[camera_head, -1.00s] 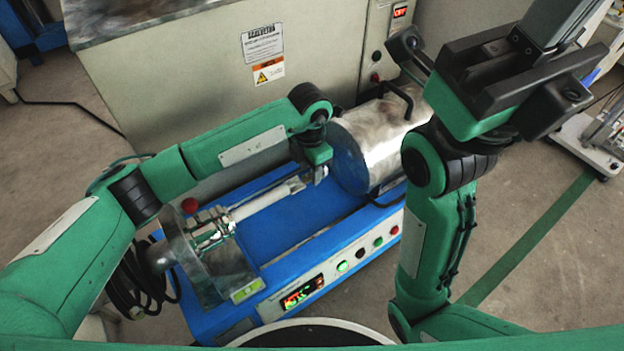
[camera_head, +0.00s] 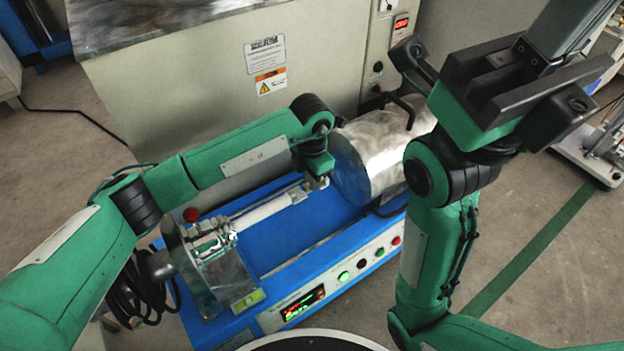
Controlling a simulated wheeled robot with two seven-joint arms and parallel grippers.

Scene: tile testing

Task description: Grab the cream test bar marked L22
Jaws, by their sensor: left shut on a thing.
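A cream-white bar (camera_head: 265,211) lies along the blue test machine (camera_head: 318,235), slanting up to the right from a metal fixture (camera_head: 215,278). Its left end sits at the fixture's clamp. No L22 mark is readable at this size. My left gripper (camera_head: 320,182) reaches over from the left and points down at the bar's right end, shut on it. The wrist hides most of the jaws and the contact. My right gripper (camera_head: 525,92) is raised at the upper right, away from the bar; its jaw opening is unclear.
A grey cabinet (camera_head: 180,95) stands close behind. A red knob (camera_head: 191,215) tops the fixture. The control panel (camera_head: 350,276) lies along the front. Open floor (camera_head: 555,260) lies to the right.

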